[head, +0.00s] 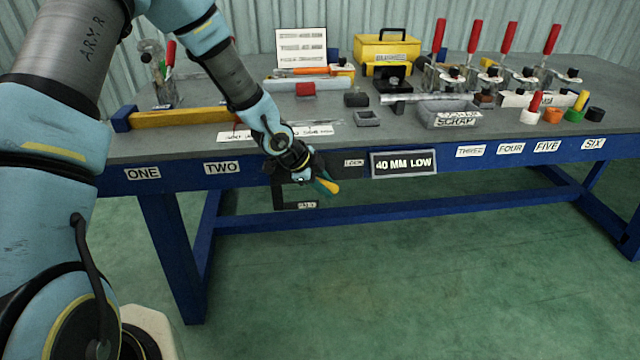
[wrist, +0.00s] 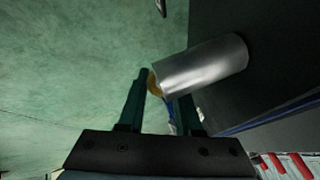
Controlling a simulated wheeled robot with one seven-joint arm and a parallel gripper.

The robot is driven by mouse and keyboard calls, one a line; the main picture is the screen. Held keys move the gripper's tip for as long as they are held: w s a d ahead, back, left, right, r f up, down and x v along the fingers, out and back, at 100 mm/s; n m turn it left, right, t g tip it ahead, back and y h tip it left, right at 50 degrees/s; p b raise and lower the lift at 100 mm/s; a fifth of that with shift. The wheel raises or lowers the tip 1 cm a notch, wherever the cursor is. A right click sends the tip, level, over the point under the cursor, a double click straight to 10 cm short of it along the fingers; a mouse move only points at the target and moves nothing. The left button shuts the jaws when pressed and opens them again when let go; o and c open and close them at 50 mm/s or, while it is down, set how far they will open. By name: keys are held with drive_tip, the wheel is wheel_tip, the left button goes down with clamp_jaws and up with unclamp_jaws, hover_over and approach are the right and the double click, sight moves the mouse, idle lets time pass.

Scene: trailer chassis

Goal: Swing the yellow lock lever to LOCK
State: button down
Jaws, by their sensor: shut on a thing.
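The yellow lock lever (head: 331,187) shows in the head view at the front edge of the bench, just left of the LOCK label (head: 354,162). Its tip points right and down, and the rest is hidden by my gripper (head: 320,181). In the wrist view, a small part of the yellow lever (wrist: 153,83) shows between the fingers of my gripper (wrist: 165,86), which is shut on it. A bare metal cylinder (wrist: 205,67) lies right beside the lever and partly covers it there.
A dark bracket with a small unreadable label (head: 306,205) hangs below the bench edge. The 40 MM LOW sign (head: 404,163) is to the right. The grey bench top (head: 250,153) holds clamps, a yellow box (head: 387,52) and a scrap tray (head: 430,112). Green floor in front is clear.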

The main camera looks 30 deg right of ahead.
sight(330, 183)
drive_tip(key=h, duration=0.1)
drive_tip(key=r+h+p, duration=0.1)
drive_tip(key=r+g+h, duration=0.1)
drive_tip(key=shift+s+d+r+p, duration=0.1)
drive_tip(key=shift+s+d+p, duration=0.05)
drive_tip(key=shift+d+p, duration=0.15)
drive_tip(key=shift+d+r+n+g+h, duration=0.1)
drive_tip(key=shift+r+n+g+h, duration=0.35)
drive_tip(key=shift+r+h, duration=0.55)
drive_tip(key=shift+f, duration=0.2)
drive_tip(key=c, duration=0.6)
unclamp_jaws()
